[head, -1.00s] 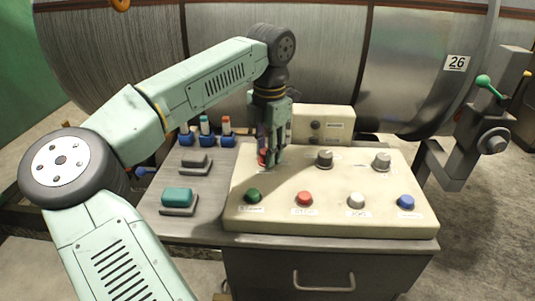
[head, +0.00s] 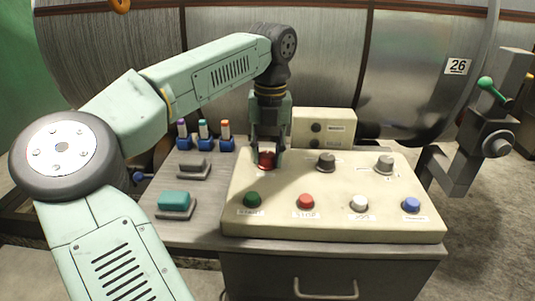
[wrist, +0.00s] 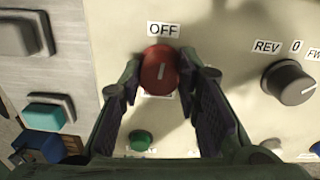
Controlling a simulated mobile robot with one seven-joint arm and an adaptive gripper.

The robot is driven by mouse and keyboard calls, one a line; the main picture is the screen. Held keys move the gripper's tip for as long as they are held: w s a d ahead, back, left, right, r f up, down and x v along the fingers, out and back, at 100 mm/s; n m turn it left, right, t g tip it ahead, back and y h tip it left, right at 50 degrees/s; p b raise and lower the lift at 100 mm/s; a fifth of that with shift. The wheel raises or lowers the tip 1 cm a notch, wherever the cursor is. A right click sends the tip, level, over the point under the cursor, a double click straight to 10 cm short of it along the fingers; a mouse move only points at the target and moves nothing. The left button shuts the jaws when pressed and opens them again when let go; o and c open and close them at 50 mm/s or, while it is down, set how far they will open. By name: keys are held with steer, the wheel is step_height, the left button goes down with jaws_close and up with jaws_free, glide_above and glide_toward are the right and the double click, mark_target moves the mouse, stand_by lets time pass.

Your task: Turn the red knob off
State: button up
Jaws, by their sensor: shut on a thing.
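The red knob (head: 266,160) sits at the back left of the cream control panel (head: 330,222). In the wrist view the red knob (wrist: 160,69) shows a pale pointer line, close to upright and leaning slightly right, below an OFF label (wrist: 163,30). My gripper (head: 267,158) reaches down over the knob from above. In the wrist view its two fingers (wrist: 160,80) stand on the left and right sides of the knob, with the tips at its edges. A label below the knob is mostly hidden.
Two grey knobs (head: 326,162) (head: 384,165) stand to the right. Green (head: 252,200), red (head: 306,202), white (head: 359,203) and blue (head: 411,205) buttons line the front. A small cream box (head: 322,127) stands behind the panel. Teal (head: 174,200) and grey (head: 194,168) blocks lie left.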

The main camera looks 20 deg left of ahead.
mark_target(269, 154)
steer(key=shift+n, duration=0.6)
steer(key=shift+o, duration=0.2)
steer(key=shift+c, duration=0.2)
steer(key=o, duration=1.2)
steer(key=r, duration=1.2)
steer(key=shift+w+d, duration=0.1)
steer(key=shift+d, duration=0.1)
steer(key=shift+f, duration=0.1)
